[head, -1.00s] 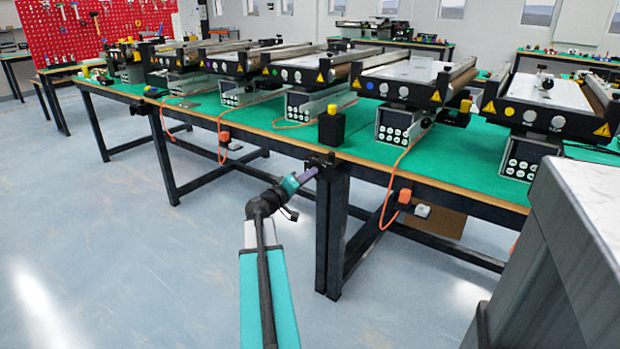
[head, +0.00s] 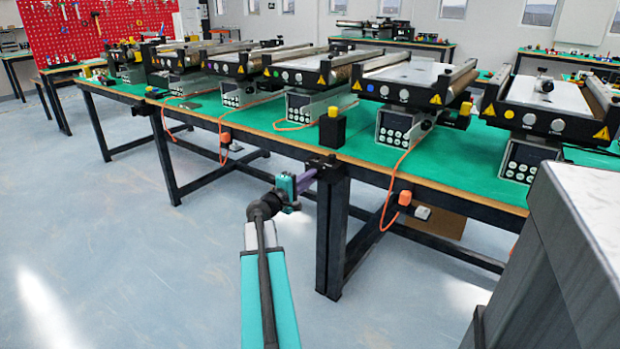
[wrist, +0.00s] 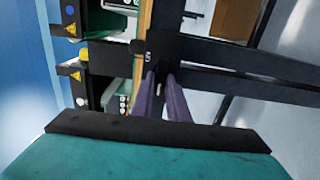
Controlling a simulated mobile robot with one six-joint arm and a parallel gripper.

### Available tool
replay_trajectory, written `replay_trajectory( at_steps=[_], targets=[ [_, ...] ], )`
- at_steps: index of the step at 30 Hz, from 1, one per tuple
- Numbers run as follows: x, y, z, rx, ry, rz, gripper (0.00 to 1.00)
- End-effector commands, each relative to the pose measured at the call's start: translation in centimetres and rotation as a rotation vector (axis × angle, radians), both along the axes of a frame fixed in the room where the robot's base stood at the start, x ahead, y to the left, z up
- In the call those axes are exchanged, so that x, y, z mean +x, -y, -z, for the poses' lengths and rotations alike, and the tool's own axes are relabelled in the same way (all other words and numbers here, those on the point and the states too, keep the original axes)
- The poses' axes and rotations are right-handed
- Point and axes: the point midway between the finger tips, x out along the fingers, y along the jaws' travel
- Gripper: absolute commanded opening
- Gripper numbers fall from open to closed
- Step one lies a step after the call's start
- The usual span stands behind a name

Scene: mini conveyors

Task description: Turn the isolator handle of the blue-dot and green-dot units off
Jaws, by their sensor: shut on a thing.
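The blue-dot unit (head: 420,79) is a small conveyor on the green bench, right of centre. The green-dot unit (head: 325,74) stands left of it. A black isolator box (head: 321,160) sits on the bench's front edge below them; it also shows in the wrist view (wrist: 150,48) with a small pale mark. My gripper (head: 312,173) reaches this box from the front, its purple fingers also in the wrist view (wrist: 161,78). It is shut on the dark isolator handle at the box, which the fingers mostly hide. I cannot tell the handle's angle.
A black post with a yellow top (head: 332,128) stands near the edge. An orange plug (head: 405,198) hangs under the bench. A grey cabinet (head: 570,270) blocks the lower right. Floor at left is clear.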

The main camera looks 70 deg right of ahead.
Motion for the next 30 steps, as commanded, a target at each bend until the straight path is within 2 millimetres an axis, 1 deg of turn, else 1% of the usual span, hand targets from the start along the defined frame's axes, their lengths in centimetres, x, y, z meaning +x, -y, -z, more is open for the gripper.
replay_trajectory(
  at_steps=[10,11,13,14,24,30],
  targets=[
    [-0.1,0.0,0.1,0.003,-0.005,0.003,0.00],
    [-0.1,0.0,0.2,0.003,-0.004,0.003,0.19],
    [-0.1,0.0,0.1,0.002,-0.005,0.002,0.31],
    [-0.1,0.0,0.1,0.002,-0.005,0.002,0.33],
    [-0.1,-0.1,0.0,0.001,-0.003,0.001,0.33],
    [0.2,-1.1,0.0,0.001,-0.004,-0.001,0.33]
  ],
)
